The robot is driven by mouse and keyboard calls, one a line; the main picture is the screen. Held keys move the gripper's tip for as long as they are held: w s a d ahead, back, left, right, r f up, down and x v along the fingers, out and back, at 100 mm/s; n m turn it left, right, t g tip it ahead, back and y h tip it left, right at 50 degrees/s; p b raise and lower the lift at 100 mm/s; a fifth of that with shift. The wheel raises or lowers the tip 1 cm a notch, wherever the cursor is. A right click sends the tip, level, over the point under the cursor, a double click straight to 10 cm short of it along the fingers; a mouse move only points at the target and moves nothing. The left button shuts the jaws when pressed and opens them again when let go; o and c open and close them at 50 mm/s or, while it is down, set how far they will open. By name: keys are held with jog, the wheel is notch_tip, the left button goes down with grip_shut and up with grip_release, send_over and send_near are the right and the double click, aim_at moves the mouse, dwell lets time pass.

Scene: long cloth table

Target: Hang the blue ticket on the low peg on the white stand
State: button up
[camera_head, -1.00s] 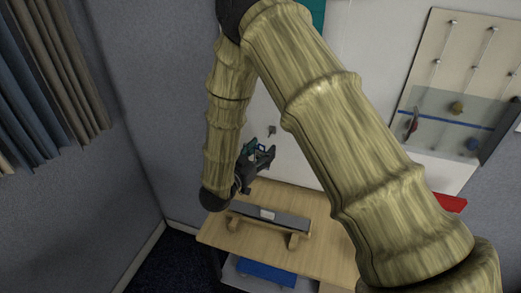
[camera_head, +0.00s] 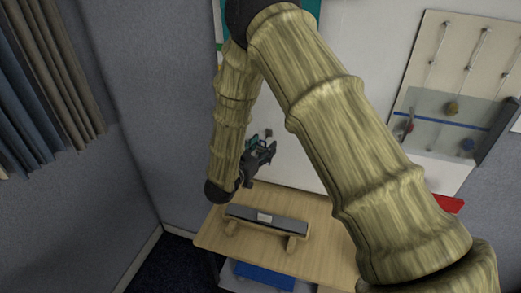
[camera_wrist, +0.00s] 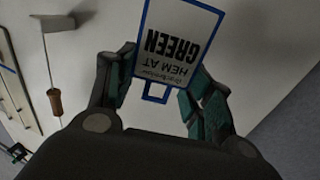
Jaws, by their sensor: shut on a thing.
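My gripper (camera_wrist: 165,85) is shut on a blue-edged white ticket (camera_wrist: 180,40), which sits between the two teal-lined fingers. Upside-down print on it includes the word "GREEN", and a small blue loop is at its lower end in the wrist view. In the head view my gripper (camera_head: 262,152) is small, in front of a white upright panel (camera_head: 305,150) above the wooden table. A small dark bit (camera_head: 268,132) shows just above the fingers; I cannot tell whether it is the low peg. The ticket is too small to make out clearly there.
A wooden table (camera_head: 325,215) carries a dark bar on wooden supports (camera_head: 266,222). A pegboard panel (camera_head: 440,90) with rods stands at the right. In the wrist view, a brown-handled item (camera_wrist: 55,100) hangs from a pale bracket (camera_wrist: 55,23). My arm hides much of the middle.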

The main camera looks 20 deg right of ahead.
aim_at(271, 136)
jog(key=shift+w+a+x, duration=0.1)
jog(key=shift+w+x, duration=0.05)
jog(key=shift+x, duration=0.6)
jog(key=shift+w+a+x, duration=0.1)
jog(key=shift+a+x, duration=0.05)
jog(key=shift+x, duration=0.6)
jog(key=shift+w+d+f+b, duration=0.25)
jog(key=shift+w+f+b, duration=0.15)
jog(key=shift+w+b, duration=0.1)
jog(key=o, duration=0.8)
